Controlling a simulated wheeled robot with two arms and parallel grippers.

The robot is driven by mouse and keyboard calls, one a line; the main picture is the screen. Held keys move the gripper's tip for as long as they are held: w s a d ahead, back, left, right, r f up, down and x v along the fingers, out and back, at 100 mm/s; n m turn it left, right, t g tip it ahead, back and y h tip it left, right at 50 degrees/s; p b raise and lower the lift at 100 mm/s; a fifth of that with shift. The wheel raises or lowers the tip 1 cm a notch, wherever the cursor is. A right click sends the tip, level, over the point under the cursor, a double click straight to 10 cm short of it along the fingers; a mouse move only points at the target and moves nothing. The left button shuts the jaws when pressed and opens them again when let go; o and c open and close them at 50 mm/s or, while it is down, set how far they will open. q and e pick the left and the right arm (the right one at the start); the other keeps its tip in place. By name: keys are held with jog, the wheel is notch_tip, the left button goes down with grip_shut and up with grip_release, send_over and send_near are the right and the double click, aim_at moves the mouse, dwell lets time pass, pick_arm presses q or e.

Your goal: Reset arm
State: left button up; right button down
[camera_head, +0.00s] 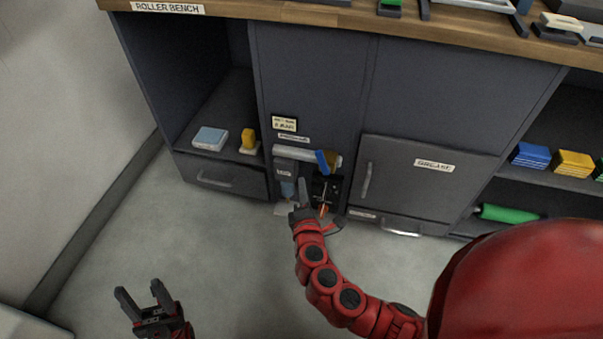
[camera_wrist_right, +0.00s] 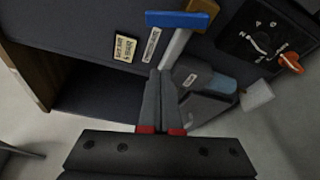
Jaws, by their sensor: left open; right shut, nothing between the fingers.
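My left gripper (camera_head: 147,297) is open and empty, low over the floor at the bottom left of the head view. My right arm reaches from the bottom right to the cabinet front. Its gripper (camera_head: 303,190) is in front of the unit below the silver bar. In the right wrist view the two fingers (camera_wrist_right: 161,102) are shut together with nothing between them. They point toward the silver bar (camera_wrist_right: 174,46) with the blue end (camera_wrist_right: 182,19). I cannot tell whether the fingertips touch anything.
The bench cabinet (camera_head: 310,80) carries a dial panel (camera_head: 326,188) with an orange knob (camera_wrist_right: 291,60). A light blue box (camera_head: 210,138) and a yellow item (camera_head: 248,139) sit on the left shelf. Blue (camera_head: 531,154) and yellow (camera_head: 573,162) stacks sit on the right shelf. Floor at left is clear.

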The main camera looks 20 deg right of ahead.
jog(key=shift+s+a, duration=0.1)
jog(key=shift+s, duration=0.5)
jog(key=shift+a, duration=0.1)
